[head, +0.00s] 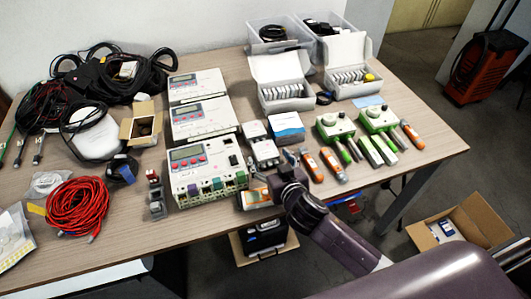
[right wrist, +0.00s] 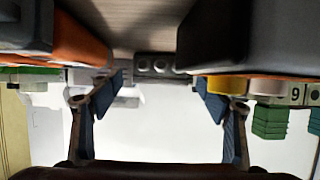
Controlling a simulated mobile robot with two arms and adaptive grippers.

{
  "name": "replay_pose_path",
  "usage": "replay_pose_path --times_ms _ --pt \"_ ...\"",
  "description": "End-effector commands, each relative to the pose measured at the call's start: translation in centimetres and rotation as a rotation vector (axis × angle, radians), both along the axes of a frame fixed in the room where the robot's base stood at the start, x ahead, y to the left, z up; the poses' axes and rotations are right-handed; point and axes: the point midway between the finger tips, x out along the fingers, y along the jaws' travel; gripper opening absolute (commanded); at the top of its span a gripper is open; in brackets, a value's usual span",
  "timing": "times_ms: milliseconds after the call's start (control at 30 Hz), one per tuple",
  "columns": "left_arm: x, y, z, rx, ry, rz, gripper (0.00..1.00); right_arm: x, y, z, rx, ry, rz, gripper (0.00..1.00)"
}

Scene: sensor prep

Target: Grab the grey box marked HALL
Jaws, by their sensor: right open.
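Small grey boxes stand mid-table in the head view. One grey box (head: 264,152) with round sockets on top lies just beyond my right gripper, and a plainer one (head: 254,130) is behind it. I cannot read HALL on either. My right gripper (head: 284,178) is low at the table's front edge, partly hidden by its own wrist. In the right wrist view its two fingers (right wrist: 158,86) are spread and empty. A dark grey block with round sockets (right wrist: 155,66) shows between them, farther off and not touched. My left gripper is not in view.
A white instrument with colored sockets (head: 205,175) stands left of the gripper. Orange-handled tools (head: 333,166) lie to its right. A blue-and-white box (head: 287,128) is behind. In the wrist view, bulky things crowd both sides, with bare tabletop (right wrist: 150,20) between.

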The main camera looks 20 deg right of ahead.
Motion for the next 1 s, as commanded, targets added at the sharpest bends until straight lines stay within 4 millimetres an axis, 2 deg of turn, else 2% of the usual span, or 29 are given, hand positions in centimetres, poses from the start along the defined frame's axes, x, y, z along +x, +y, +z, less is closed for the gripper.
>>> replay_pose_path --times_ms 100,200,467,900,1000 --pt "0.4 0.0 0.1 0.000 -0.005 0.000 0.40 1.4 0.1 -0.5 -0.001 -0.001 -0.001 0.70" --pt "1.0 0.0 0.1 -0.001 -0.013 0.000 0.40 2.0 0.1 -0.8 0.000 0.000 0.000 0.70" --pt "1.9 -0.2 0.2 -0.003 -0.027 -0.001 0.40 2.2 0.1 -1.0 0.001 0.000 0.000 0.70" --pt "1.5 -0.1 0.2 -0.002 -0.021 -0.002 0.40 2.1 0.1 -0.9 0.001 0.000 0.000 0.22" --pt "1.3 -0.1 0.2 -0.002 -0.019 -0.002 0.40 2.2 0.1 -0.9 0.001 -0.001 0.000 0.22"
